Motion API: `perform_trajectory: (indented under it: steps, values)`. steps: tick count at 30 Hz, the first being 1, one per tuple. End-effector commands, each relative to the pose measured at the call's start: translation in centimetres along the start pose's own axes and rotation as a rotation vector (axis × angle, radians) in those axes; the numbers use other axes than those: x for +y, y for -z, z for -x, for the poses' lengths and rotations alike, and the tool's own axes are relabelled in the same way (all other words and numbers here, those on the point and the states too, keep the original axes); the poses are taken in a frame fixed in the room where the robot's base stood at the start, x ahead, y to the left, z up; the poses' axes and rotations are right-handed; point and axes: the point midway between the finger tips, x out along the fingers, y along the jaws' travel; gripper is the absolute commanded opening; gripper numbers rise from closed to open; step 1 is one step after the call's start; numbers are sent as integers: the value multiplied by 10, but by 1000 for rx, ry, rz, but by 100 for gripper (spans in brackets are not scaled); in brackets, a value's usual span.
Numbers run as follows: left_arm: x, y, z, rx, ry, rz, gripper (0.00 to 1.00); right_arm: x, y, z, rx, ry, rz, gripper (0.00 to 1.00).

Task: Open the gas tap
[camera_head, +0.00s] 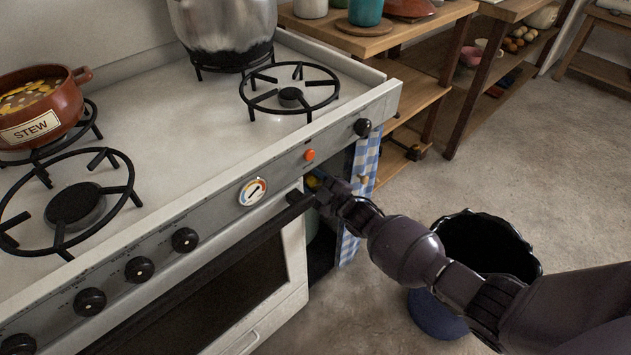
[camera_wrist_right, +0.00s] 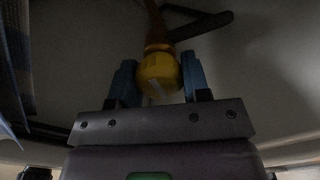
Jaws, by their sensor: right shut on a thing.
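The gas tap shows as a rounded yellow body (camera_wrist_right: 158,72) on a brownish pipe in the dim right wrist view. My right gripper (camera_wrist_right: 160,82) has its two blue fingers on either side of this yellow body, shut on it. In the head view my right gripper (camera_head: 318,187) reaches into the dark opening under the stove's front panel, right of the oven door. Only a small bit of yellow (camera_head: 311,182) shows there, and the rest of the tap is hidden. A dark bar (camera_wrist_right: 200,25) lies behind the tap. My left gripper is in no view.
A blue checked curtain (camera_head: 366,160) hangs right of the opening. A dark bin (camera_head: 438,312) stands on the floor under my right arm. The oven door (camera_head: 225,300) is at left. A stew pot (camera_head: 45,110) and metal pot (camera_head: 225,25) stand on the stove.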

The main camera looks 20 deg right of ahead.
Motion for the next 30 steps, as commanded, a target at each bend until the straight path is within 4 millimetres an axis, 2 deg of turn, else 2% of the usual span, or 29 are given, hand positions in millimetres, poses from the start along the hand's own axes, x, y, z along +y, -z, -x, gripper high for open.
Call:
perform_trajectory:
  steps: [6,15,30]
  values:
    - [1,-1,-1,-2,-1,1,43,-2,-1,1,-2,1,188,20]
    - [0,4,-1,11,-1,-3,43,-2,-1,1,-1,1,381,20]
    - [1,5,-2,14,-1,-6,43,-1,-1,0,-1,1,479,20]
